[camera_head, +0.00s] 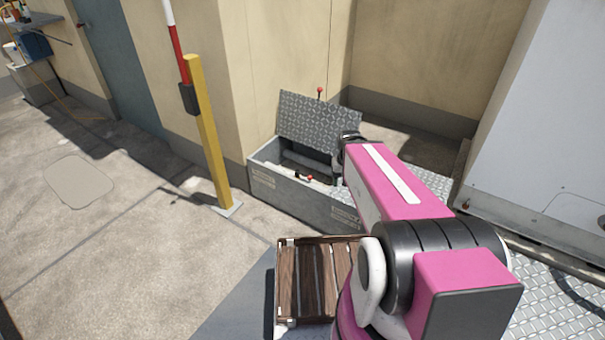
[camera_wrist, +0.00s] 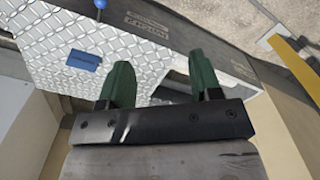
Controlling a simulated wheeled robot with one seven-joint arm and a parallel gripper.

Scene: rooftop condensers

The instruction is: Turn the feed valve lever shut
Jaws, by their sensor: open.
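A grey pit box (camera_head: 320,208) stands by the wall with its diamond-plate lid (camera_head: 318,122) raised. Inside its opening is a small red-tipped part (camera_head: 303,178), which may be the feed valve lever; its setting is too small to tell. In the wrist view, my gripper (camera_wrist: 162,82) is open, with two green fingers apart and nothing seen between them. Diamond plate (camera_wrist: 150,45) and part of a dark opening lie beyond the fingers. No lever is clear there. In the head view my pink arm reaches over the box's right side and hides part of it.
A red knob (camera_head: 320,91) shows above the lid's top edge. A yellow post (camera_head: 208,135) stands left of the box. A large grey-white cabinet (camera_head: 545,120) is at right. Floor at left is clear.

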